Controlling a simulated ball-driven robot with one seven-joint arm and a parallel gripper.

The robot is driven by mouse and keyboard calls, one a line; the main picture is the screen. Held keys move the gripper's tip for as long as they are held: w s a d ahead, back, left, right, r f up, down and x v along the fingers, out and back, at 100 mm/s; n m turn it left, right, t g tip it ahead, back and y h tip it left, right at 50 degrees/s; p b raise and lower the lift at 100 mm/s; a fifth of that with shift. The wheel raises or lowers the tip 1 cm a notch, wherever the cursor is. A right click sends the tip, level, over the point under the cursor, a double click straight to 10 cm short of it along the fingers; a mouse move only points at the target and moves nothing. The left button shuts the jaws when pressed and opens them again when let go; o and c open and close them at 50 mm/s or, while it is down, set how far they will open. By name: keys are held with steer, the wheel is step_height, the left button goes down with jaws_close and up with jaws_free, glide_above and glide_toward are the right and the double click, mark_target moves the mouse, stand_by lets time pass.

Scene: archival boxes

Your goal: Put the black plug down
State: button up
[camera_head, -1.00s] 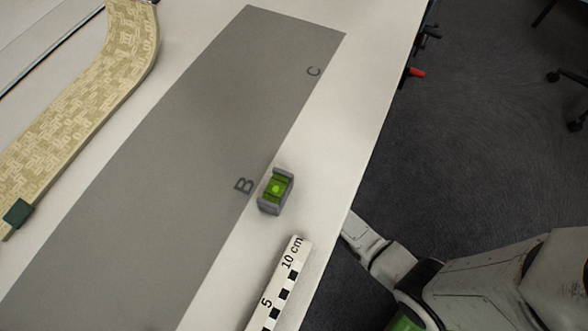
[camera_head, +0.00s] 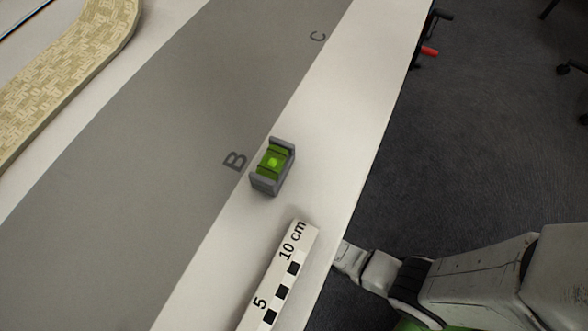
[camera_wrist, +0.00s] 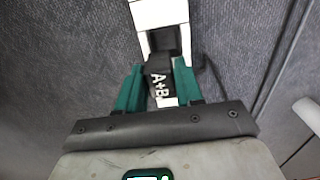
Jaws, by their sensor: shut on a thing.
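In the wrist view my gripper (camera_wrist: 158,88) has two green fingers, shut on a dark piece, which I take to be the black plug (camera_wrist: 157,67). White letters reading "A+B" show on the front of it. A white bar-like part with a dark square (camera_wrist: 160,14) extends beyond it to the top of the picture; I cannot tell whether the two are joined. Dark grey fabric-like ground lies behind them. In the head view the plug and the fingertips cannot be made out; my arm is at the lower right, by the table's right edge.
A white table (camera_head: 345,110) carries a grey strip (camera_head: 160,140) marked B and C. A green-and-grey level (camera_head: 272,165) sits beside B, with a black-and-white scale bar (camera_head: 283,272) below it. A curved patterned piece (camera_head: 70,65) lies at the upper left. White table between level and C is clear.

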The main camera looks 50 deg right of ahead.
steer(key=shift+w+a+f, duration=0.2)
steer(key=shift+a+f, duration=0.1)
steer(key=shift+f, duration=0.1)
steer(key=shift+w+a+f+b, duration=0.1)
steer(key=shift+a+f+b, duration=0.05)
steer(key=shift+f+b, duration=0.65)
steer(key=shift+w+a+f+b, duration=0.1)
steer(key=shift+f+b, duration=0.45)
steer(key=shift+f, duration=0.45)
steer(key=shift+f, duration=0.15)
steer(key=o, duration=1)
steer(key=shift+s, duration=0.1)
steer(key=shift+o, duration=0.2)
step_height(320, 180, up, 12)
steer(key=p, duration=0.7)
steer(key=shift+r, duration=0.2)
steer(key=s+d+r+n, duration=0.2)
steer(key=s+r+n, duration=0.1)
steer(key=r, duration=0.4)
steer(key=s+d+r+n, duration=0.3)
steer(key=r+n, duration=0.3)
steer(key=r, duration=0.1)
steer(key=s+d+r+n+t, duration=0.1)
steer(key=s+d+r+n, duration=0.1)
steer(key=s+r+n, duration=0.2)
step_height(320, 180, up, 4)
steer(key=shift+d+f+n, duration=0.25)
steer(key=shift+d+n, duration=0.15)
steer(key=shift+n, duration=0.1)
